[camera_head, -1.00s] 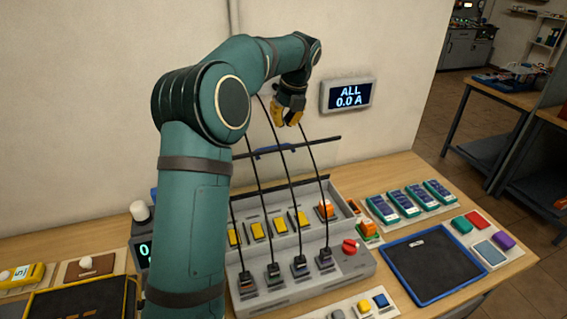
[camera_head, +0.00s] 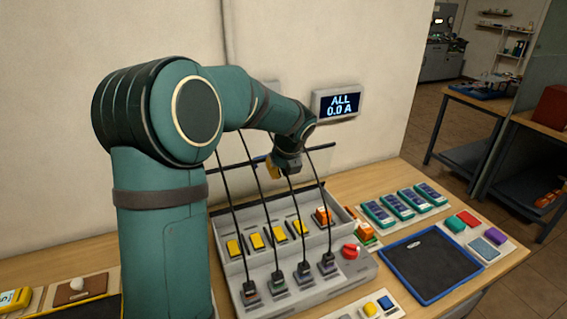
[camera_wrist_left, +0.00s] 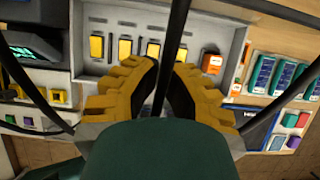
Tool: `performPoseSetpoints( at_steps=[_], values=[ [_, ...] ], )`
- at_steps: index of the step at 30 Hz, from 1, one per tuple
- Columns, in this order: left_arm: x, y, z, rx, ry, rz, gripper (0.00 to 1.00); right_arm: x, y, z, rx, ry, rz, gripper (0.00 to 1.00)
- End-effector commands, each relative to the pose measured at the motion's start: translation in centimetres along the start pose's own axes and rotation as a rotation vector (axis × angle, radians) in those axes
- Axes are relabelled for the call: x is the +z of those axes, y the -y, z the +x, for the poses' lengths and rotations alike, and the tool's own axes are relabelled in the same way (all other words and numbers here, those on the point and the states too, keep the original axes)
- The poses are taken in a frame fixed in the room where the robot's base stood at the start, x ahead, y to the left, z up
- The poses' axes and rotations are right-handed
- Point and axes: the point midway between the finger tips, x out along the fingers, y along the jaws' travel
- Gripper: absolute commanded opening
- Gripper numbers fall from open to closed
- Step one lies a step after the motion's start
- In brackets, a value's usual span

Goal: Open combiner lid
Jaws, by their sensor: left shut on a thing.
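The grey combiner box (camera_head: 262,291) stands on the wooden bench, with yellow switches in its rear part and cable plugs along its front. A thin dark bar (camera_head: 232,167), seemingly the clear lid's edge, stands above the box's back edge. The contact is hidden. In the wrist view, the left gripper's yellow fingers (camera_wrist_left: 168,69) are close together, with a black cable crossing the gap. My right gripper is not in view.
Several black cables (camera_head: 235,215) run up from the plugs, close to my left arm and gripper. A red knob (camera_head: 350,252) is at the box's right. A blue-rimmed tray (camera_head: 391,277) lies to the right. A wall display (camera_head: 337,102) reads "ALL 0.0 A".

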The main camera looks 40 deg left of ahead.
Motion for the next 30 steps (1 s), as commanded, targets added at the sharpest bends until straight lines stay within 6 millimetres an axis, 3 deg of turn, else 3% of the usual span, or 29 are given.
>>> performPoseSetpoints(
  at_steps=[3,6,15,30],
  values=[
    [-0.1,-0.1,2.6,0.005,-0.001,0.001,0.00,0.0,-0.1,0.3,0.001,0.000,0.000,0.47],
    [0.6,-0.1,3.8,0.003,0.001,-0.002,0.00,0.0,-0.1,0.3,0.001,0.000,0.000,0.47],
    [3.7,0.0,4.3,0.001,0.001,0.000,0.00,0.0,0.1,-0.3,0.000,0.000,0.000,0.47],
    [4.3,-0.1,4.3,0.002,0.000,-0.001,0.00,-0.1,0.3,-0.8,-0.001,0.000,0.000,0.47]
  ],
)
